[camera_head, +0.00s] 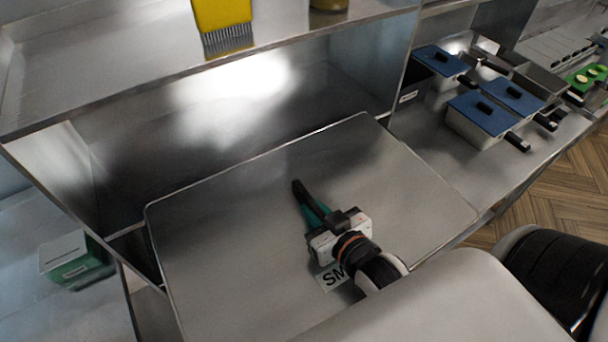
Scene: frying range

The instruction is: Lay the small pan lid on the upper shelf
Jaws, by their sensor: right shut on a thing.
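The small pan lid (235,235) is a large flat rectangular steel sheet with a label reading "SM", the rest of it covered by my arm. It fills the middle of the head view, in front of the shelf unit. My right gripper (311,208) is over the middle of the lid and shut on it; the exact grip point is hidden. The upper shelf (110,65) is a steel board running across the top left, beyond the lid. My left gripper is not in view.
A yellow-handled brush (222,18) stands on the upper shelf, with a yellowish object (328,4) to its right. Blue-lidded containers (484,112) stand on the right counter. A green-and-white box (75,258) is at the lower left. The shelf's left part is clear.

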